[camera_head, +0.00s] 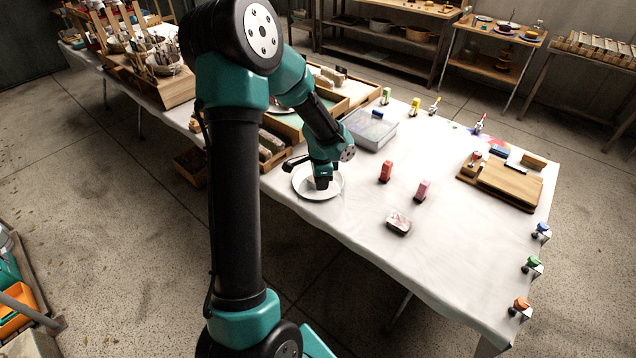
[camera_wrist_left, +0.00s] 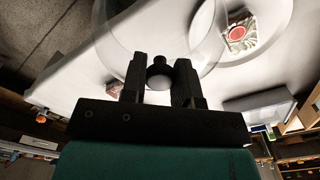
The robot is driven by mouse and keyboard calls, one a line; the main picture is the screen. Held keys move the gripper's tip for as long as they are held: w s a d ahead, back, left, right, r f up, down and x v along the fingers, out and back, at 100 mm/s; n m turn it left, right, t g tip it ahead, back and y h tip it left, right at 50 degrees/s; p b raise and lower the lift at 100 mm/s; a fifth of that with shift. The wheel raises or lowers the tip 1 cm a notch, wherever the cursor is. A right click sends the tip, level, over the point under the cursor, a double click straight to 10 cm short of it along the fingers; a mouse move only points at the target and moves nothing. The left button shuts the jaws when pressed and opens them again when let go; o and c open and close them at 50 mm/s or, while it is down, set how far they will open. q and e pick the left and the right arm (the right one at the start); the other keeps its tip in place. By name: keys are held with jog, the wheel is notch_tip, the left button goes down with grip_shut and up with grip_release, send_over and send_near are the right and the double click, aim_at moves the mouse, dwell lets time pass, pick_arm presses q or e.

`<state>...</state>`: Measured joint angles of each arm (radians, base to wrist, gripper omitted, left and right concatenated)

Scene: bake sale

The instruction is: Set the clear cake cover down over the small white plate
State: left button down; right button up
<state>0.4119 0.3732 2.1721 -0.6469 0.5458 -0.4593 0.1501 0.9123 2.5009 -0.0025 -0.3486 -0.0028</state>
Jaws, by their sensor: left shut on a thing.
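The small white plate (camera_head: 299,192) lies near the left edge of the white-covered table. It also shows at the upper right of the left wrist view (camera_wrist_left: 272,48), with a small item with a red round mark (camera_wrist_left: 238,33) on it. The clear cake cover (camera_wrist_left: 110,45) is a transparent dome with a dark knob (camera_wrist_left: 159,68). My left gripper (camera_wrist_left: 159,80) is shut on that knob. In the left wrist view the dome's rim overlaps the plate's left side. In the head view my left gripper (camera_head: 322,184) is in front of the plate, and the cover is hard to make out.
A grey clear-sided box (camera_head: 370,130) stands behind the plate. Red (camera_head: 386,171) and pink (camera_head: 422,190) blocks and a small pale block (camera_head: 398,222) lie to the right. Wooden trays (camera_head: 345,93) line the back.

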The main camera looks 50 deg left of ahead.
pick_arm(q)
jog(key=shift+s+a, duration=0.2)
jog(key=shift+a, duration=0.05)
jog(key=shift+w, duration=0.1)
jog(key=w+a+f, duration=0.1)
jog(key=w+a, duration=0.9)
jog(key=a, duration=0.2)
jog(key=shift+w+f, duration=0.2)
jog(key=shift+w, duration=0.05)
jog(key=shift+f, duration=1.75)
jog(key=shift+f, duration=0.1)
